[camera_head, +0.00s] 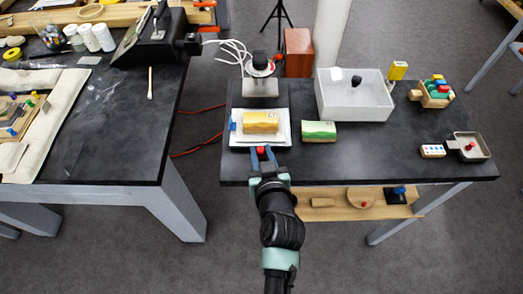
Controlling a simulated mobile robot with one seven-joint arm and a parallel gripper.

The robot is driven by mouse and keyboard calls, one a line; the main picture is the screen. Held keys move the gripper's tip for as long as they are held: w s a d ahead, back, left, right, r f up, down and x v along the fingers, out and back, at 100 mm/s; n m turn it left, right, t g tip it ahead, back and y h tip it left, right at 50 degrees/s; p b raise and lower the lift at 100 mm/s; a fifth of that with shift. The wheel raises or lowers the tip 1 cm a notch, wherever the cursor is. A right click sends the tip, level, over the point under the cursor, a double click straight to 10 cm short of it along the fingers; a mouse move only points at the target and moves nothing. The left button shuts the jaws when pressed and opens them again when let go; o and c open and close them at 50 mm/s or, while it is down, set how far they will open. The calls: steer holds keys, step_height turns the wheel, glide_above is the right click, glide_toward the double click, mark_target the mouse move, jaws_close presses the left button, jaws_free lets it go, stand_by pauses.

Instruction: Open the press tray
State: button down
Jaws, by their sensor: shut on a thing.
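The white press tray (285,132) lies on the dark right-hand table, in front of the press (260,75), which has a black top and a metal base. A yellow-topped block (261,122) sits in the tray. A small red handle (261,150) shows at the tray's front edge. My gripper (262,153), with blue fingers, reaches in from the front and is shut on the red handle. The fingers hide part of the handle. How the tray joins the press is too small to tell.
A green block (319,131) stands just right of the tray. A white basin (356,97) is farther right. A box of coloured blocks (434,96) and a small metal pan (470,147) are at the right end. A wooden shelf (330,204) is below the table front.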

steer(key=c, duration=0.6)
jaws_free()
steer(key=shift+c, duration=0.2)
steer(key=shift+s, duration=0.1)
steer(key=v, duration=1.2)
steer(key=shift+s+b, duration=0.35)
steer(key=shift+b, duration=0.1)
steer(key=shift+d+r, duration=0.1)
